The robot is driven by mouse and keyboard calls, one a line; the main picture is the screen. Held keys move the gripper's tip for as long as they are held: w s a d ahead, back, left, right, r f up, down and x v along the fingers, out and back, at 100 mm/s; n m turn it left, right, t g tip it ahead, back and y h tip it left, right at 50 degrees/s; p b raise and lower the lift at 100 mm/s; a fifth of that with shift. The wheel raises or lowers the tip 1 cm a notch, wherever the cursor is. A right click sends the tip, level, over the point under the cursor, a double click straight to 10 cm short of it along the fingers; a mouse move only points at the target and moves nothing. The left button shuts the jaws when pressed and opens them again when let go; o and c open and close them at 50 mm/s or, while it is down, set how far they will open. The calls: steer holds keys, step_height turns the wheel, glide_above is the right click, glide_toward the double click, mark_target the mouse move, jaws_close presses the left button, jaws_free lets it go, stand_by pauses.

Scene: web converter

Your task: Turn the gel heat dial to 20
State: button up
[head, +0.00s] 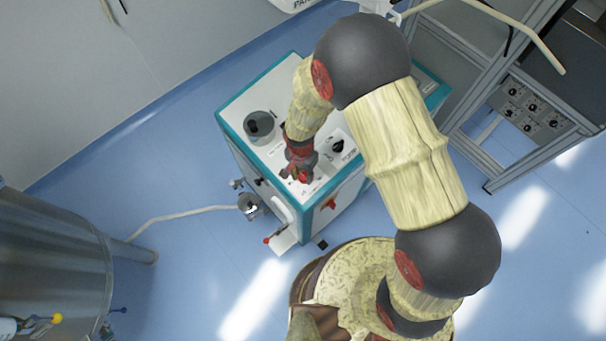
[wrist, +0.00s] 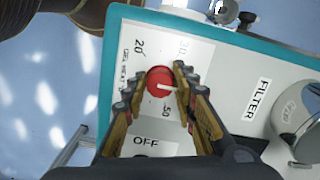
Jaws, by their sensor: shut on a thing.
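The gel heat dial (wrist: 158,76) is a round red knob with a white pointer line, set in a white label plate (wrist: 190,30) on the machine's top. Its line points to the right in the wrist view, toward the right finger. The marks 20, 30 and 50 and the words GEL HEAT and OFF are readable; the 20 is at the upper left of the knob. My gripper (wrist: 155,84) is shut on the dial, one finger on each side. The right finger hides part of the scale. In the head view my gripper (head: 300,170) covers the dial.
The teal-edged white machine (head: 268,95) also bears a black dial (head: 338,146) and a grey cylindrical part (head: 259,126). A FILTER label (wrist: 257,99) lies right of my gripper in the wrist view. A steel tank (head: 50,265) and a metal frame rack (head: 465,150) stand nearby.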

steer(key=shift+c, duration=0.9)
steer(key=n+h+b, duration=0.1)
steer(key=n, duration=0.9)
steer(key=shift+h+b, duration=0.3)
steer(key=shift+b, duration=0.05)
steer(key=n, duration=0.3)
steer(key=shift+n, duration=0.3)
steer(key=n+t+h, duration=0.1)
steer(key=n, duration=0.6)
steer(key=n+t, duration=0.1)
steer(key=n, duration=0.5)
steer(key=shift+w, duration=0.1)
steer(key=shift+n, duration=0.3)
